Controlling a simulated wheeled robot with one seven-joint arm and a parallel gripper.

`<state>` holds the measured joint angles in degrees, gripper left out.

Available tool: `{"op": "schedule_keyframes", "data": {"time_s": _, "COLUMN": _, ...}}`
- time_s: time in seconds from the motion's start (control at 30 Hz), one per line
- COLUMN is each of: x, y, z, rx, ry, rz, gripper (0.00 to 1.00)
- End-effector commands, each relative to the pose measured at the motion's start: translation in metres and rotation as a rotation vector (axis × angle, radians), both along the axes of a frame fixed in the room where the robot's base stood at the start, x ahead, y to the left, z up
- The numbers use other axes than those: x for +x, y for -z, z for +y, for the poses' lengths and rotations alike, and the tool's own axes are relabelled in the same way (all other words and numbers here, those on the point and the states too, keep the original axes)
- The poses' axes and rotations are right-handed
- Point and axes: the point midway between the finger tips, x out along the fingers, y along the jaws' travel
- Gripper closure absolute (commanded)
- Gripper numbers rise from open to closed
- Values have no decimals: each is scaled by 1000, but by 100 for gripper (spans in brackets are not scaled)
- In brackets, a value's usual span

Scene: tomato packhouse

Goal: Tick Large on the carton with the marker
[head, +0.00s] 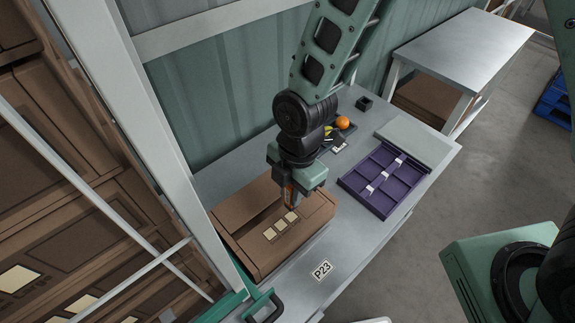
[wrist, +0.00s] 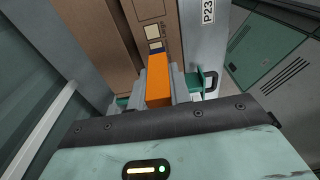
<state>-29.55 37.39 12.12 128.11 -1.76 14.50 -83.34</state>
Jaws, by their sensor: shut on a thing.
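The brown carton (head: 236,217) lies on the metal bench below my gripper. Three cream tick boxes (head: 280,225) run in a row on its upper face; in the wrist view, print beside a cream box (wrist: 152,32) is too small to read surely. My gripper (head: 291,188) points down over the carton and is shut on the orange marker (head: 290,196). The marker (wrist: 158,82) also shows between the fingers in the wrist view. Its lower end is close to the box nearest the back right; I cannot tell whether it touches. I see no clear tick.
A purple divided tray (head: 352,187) with white cards lies right of the carton. An orange round item (head: 342,122) and a small dark holder (head: 364,103) are behind. A P23 label (head: 321,271) is on the bench front. A pale post (head: 165,150) stands close at left.

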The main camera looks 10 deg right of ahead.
Motion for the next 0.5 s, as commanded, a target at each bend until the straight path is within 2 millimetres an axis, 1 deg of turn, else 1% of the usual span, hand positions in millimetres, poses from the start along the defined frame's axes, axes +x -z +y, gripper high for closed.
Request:
{"op": "schedule_keyframes", "data": {"time_s": 0.17, "x": 0, "y": 4, "z": 0, "rx": 0, "ry": 1, "rz": 0, "gripper": 100}}
{"op": "schedule_keyframes", "data": {"time_s": 0.27, "x": 0, "y": 10, "z": 0, "rx": 0, "ry": 2, "rz": 0, "gripper": 100}}
{"op": "schedule_keyframes", "data": {"time_s": 0.5, "x": 0, "y": 32, "z": -1, "rx": 0, "ry": 4, "rz": 0, "gripper": 100}}
